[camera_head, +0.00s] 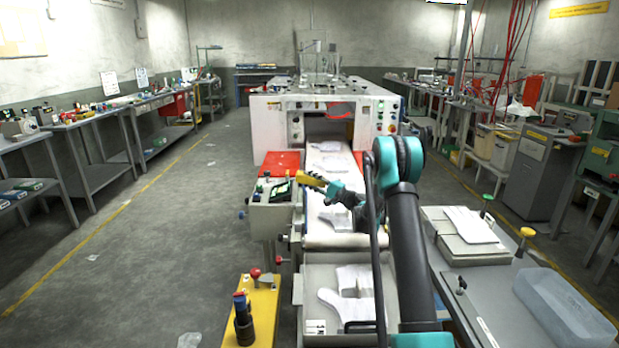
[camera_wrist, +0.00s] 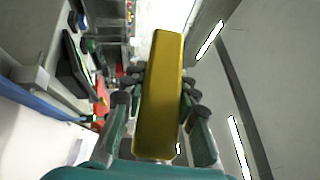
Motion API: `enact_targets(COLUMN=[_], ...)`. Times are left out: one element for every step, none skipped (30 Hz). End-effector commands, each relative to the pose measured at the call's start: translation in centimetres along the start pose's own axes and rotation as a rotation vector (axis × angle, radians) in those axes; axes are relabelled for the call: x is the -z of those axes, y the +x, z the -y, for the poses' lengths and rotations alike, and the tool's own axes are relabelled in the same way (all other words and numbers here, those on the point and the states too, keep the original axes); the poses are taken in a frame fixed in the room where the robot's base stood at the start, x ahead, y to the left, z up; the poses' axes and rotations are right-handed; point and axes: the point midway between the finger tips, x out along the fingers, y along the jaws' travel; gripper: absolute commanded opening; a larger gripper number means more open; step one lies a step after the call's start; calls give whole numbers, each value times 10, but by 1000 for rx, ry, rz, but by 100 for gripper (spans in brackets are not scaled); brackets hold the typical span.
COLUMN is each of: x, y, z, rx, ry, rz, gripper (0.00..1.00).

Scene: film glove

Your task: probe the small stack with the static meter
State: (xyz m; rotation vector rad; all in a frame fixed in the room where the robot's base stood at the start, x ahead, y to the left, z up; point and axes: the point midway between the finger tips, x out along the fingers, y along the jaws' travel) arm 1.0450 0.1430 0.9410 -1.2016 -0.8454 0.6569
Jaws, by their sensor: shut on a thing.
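My gripper (camera_head: 335,190) is shut on a yellow static meter (camera_head: 313,182) and holds it above the conveyor, beside the control box. In the wrist view the yellow meter (camera_wrist: 160,95) sits between the fingers (camera_wrist: 158,98) and points away from me. White glove-shaped film pieces (camera_head: 350,292) lie on the metal tray at the front of the machine. Another pile of white film (camera_head: 469,225) lies on a grey block on the right table. I cannot tell for sure which pile is the small stack. The meter is apart from both.
The white machine (camera_head: 276,125) has a conveyor (camera_head: 322,232) with glove shapes on it. A control box (camera_head: 270,205) with a red knob stands left of it. A clear bin (camera_head: 562,308) and upright knobs stand on the right table. The left floor is mostly open.

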Motion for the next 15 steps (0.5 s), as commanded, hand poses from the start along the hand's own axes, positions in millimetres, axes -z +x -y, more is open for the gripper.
enact_targets(x=[0,0,1,1,2,2,3,3,4,4,4,5,5,6,6], y=[0,-1,-1,-2,-2,-3,-4,-5,-6,-6,-7,-8,-8,-9,-10], z=[-2,-4,-6,-9,-12,-16,-19,-22,-26,-29,-32,-36,-39,-42,-45], rx=[1,1,1,1,1,0,0,0,0,0,0,0,0,0,0], ry=[1,1,1,0,0,0,0,0,0,0,0,0,0,0,0], rz=[0,0,0,0,0,0,0,0,0,0,0,0,0,0,0], gripper=[0,0,0,0,0,0,0,0,0,0,0,0,0,0,0])
